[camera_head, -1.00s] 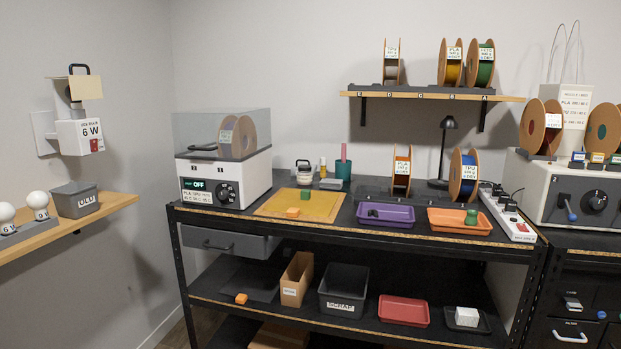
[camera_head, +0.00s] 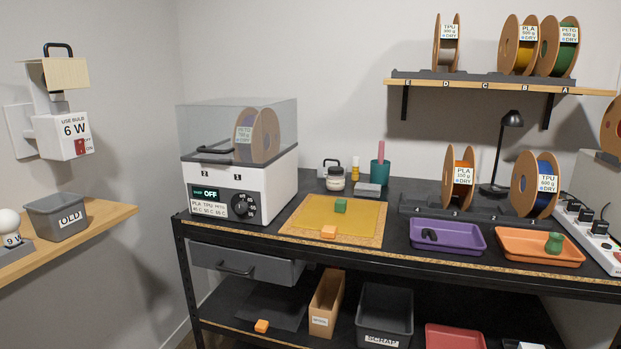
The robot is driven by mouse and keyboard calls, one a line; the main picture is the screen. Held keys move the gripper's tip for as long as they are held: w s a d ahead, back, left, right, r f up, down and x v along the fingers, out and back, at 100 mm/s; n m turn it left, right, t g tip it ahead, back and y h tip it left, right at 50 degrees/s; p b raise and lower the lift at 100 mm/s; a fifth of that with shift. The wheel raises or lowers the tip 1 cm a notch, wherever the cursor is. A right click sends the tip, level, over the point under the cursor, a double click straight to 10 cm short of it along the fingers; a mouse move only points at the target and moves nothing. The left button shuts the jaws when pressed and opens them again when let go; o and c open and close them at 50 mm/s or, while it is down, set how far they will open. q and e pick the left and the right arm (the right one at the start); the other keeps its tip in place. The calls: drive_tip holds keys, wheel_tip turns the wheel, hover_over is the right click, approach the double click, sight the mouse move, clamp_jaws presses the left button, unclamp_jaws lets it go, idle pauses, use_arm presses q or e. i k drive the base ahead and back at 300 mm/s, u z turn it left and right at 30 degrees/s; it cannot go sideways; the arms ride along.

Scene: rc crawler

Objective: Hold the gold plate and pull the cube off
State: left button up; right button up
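The gold plate (camera_head: 368,217) lies flat on the black workbench, to the right of the white dryer box. Whether either cube is stuck to the plate cannot be told. Neither of my grippers is in view.
The white dryer (camera_head: 241,181) stands left of the plate. A purple tray (camera_head: 470,250) and an orange tray (camera_head: 510,257) stand to the right. Jars and a teal cup (camera_head: 379,173) stand behind. Another orange block (camera_head: 262,326) lies on the lower shelf.

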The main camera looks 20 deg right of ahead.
sight(340, 204)
drive_tip(key=i, duration=0.95)
drive_tip(key=z, duration=0.45)
